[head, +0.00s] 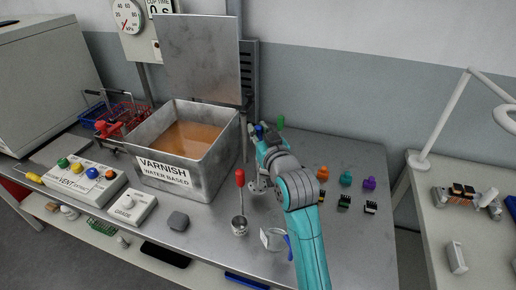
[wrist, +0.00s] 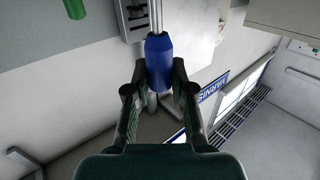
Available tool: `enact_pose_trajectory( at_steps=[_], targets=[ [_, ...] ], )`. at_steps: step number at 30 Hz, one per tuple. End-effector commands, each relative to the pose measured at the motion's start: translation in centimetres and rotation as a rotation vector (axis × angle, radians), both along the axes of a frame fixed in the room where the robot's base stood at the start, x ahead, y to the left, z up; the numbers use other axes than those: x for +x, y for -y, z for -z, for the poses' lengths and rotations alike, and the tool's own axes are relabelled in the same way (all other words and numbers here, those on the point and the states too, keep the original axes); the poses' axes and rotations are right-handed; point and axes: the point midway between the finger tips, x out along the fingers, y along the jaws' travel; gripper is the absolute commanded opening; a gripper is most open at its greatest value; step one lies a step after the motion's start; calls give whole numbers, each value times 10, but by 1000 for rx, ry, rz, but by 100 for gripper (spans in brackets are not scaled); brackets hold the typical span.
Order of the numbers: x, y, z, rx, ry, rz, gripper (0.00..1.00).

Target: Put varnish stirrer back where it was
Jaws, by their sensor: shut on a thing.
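My gripper (head: 262,146) is to the right of the open metal varnish tank (head: 218,160), which holds amber liquid. The gripper is shut on a blue-handled tool (wrist: 159,62), whose thin metal shaft runs up out of the wrist view. Only a bit of the blue handle (head: 259,130) shows in the head view. I take it for the varnish stirrer, but no label shows on it. A red-handled tool (head: 240,179) stands upright in a small metal cup (head: 239,226) in front of the tank. A green handle (head: 281,121) shows behind my gripper.
An upright metal lid (head: 199,55) stands behind the tank.

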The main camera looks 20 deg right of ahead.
Motion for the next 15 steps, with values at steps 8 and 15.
enact_pose_trajectory(
  at_steps=[8,15],
  targets=[
    [0,0,22,1,0,0,0],
    [0,0,43,1,3,0,0]
  ],
)
